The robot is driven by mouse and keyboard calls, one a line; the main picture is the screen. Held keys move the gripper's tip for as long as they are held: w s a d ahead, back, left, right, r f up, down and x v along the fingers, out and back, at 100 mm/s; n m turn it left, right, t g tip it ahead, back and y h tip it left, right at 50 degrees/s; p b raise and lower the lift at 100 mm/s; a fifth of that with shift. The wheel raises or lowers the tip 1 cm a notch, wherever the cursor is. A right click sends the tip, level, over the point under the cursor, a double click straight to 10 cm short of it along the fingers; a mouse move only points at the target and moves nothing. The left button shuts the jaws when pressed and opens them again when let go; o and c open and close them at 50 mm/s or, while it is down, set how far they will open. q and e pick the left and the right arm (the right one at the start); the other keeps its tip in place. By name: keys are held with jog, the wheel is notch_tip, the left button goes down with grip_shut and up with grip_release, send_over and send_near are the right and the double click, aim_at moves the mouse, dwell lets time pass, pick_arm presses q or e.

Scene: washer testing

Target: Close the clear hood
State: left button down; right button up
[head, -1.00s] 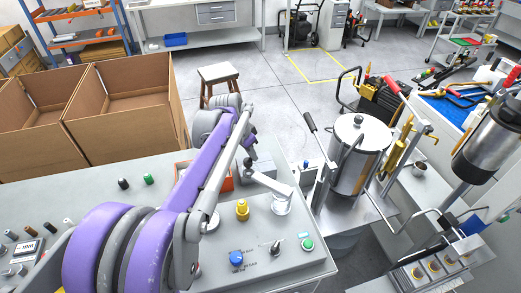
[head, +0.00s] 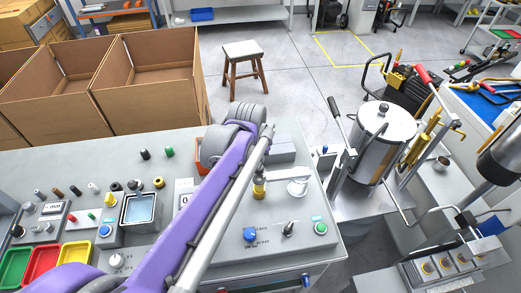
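I cannot pick out a clear hood with certainty. A small tank (head: 138,208) with a pale blue, glassy-looking top stands on the grey bench at the left. A shiny cylindrical vessel (head: 374,148) with a knobbed lid stands upright at the right, and its lid looks seated. A purple and grey arm of mine crosses the middle from the bottom edge and hides part of the bench. Its far end shows rounded grey joints, but no gripper fingers are visible. My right gripper is not in view.
A control box (head: 270,262) with a blue knob and a green button stands on the bench. Open cardboard boxes (head: 148,82) are behind it. Red, yellow and green bins (head: 42,262) are at lower left. A stool (head: 241,62) stands on the open floor.

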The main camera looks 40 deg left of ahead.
pick_arm(q)
jog(key=shift+s+d, duration=0.25)
jog(key=shift+s, duration=0.05)
dwell(0.4)
